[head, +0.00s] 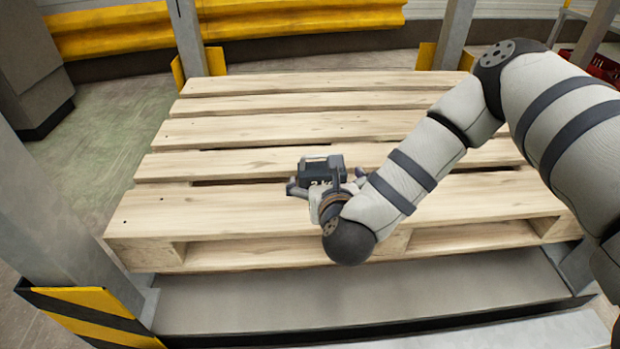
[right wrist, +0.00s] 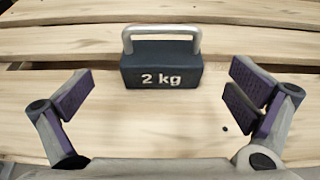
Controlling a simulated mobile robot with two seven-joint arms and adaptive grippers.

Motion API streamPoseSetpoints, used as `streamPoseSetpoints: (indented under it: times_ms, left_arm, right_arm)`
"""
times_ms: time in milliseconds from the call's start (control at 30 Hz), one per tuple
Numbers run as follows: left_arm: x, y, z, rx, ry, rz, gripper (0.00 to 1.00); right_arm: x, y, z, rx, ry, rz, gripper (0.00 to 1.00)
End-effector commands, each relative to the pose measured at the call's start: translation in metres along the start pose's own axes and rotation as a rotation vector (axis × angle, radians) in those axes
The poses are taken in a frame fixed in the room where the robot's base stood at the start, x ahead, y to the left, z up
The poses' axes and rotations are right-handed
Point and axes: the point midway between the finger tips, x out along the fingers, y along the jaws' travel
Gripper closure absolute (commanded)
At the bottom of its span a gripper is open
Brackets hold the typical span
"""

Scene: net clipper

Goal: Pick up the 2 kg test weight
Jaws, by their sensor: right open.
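The 2 kg test weight (head: 322,172) is a dark block with a grey handle, standing upright on the pallet. In the right wrist view the weight (right wrist: 161,68) is at the top centre, with its "2 kg" label facing the camera. My right gripper (head: 326,185) is close in front of it and partly covers it in the head view. In the right wrist view the right gripper (right wrist: 160,97) is open, its purple-padded fingers wide apart on either side, and the weight lies ahead between their lines, apart from them. My left gripper is not in view.
The wooden pallet (head: 230,210) has gaps between its slats and lies on a shelf between grey uprights (head: 185,38). Yellow beams (head: 110,35) run behind. A black-and-yellow guard (head: 85,312) is at front left. The pallet top around the weight is clear.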

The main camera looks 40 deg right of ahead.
Motion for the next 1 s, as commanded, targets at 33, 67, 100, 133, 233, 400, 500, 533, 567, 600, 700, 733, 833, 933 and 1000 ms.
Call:
streamPoseSetpoints:
  times_ms: [33,67,100,133,233,400,500,533,567,600,700,733,833,933,1000]
  left_arm:
    - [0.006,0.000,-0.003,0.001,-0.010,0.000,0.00]
    - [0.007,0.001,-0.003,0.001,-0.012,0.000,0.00]
    - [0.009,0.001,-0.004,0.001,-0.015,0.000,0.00]
    - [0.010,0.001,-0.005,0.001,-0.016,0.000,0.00]
    - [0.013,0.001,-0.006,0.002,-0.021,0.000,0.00]
    - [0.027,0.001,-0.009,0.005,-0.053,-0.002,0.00]
    - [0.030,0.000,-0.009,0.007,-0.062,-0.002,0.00]
    - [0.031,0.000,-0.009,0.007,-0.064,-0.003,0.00]
    - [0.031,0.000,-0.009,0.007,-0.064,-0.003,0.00]
    - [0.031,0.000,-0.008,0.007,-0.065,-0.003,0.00]
    - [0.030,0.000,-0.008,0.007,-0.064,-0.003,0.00]
    - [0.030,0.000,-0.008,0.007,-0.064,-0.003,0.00]
    - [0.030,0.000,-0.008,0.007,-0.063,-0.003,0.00]
    - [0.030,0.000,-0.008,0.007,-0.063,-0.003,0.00]
    - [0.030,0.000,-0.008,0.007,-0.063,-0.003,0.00]
  right_arm:
    - [0.014,0.000,-0.004,-0.002,0.000,-0.003,0.00]
    - [0.020,0.000,-0.004,-0.002,0.000,-0.002,0.00]
    - [0.027,0.000,-0.005,-0.003,0.002,-0.001,0.00]
    - [0.032,0.000,-0.005,-0.004,0.002,-0.001,0.00]
    - [0.043,0.000,-0.005,-0.004,0.002,0.001,0.00]
    - [0.075,-0.002,-0.018,-0.006,0.003,0.000,0.00]
    - [0.089,-0.001,-0.016,-0.005,0.003,0.002,0.00]
    - [0.091,-0.001,-0.015,-0.005,0.002,0.001,0.00]
    - [0.092,-0.001,-0.014,-0.004,0.002,0.002,0.00]
    - [0.093,-0.001,-0.013,-0.004,0.003,0.003,0.00]
    - [0.092,-0.001,-0.012,-0.004,0.003,0.003,0.00]
    - [0.092,-0.001,-0.012,-0.004,0.003,0.003,0.00]
    - [0.092,-0.001,-0.012,-0.004,0.002,0.003,0.16]
    - [0.092,-0.001,-0.012,-0.004,0.003,0.003,0.39]
    - [0.092,-0.001,-0.012,-0.004,0.003,0.003,0.54]
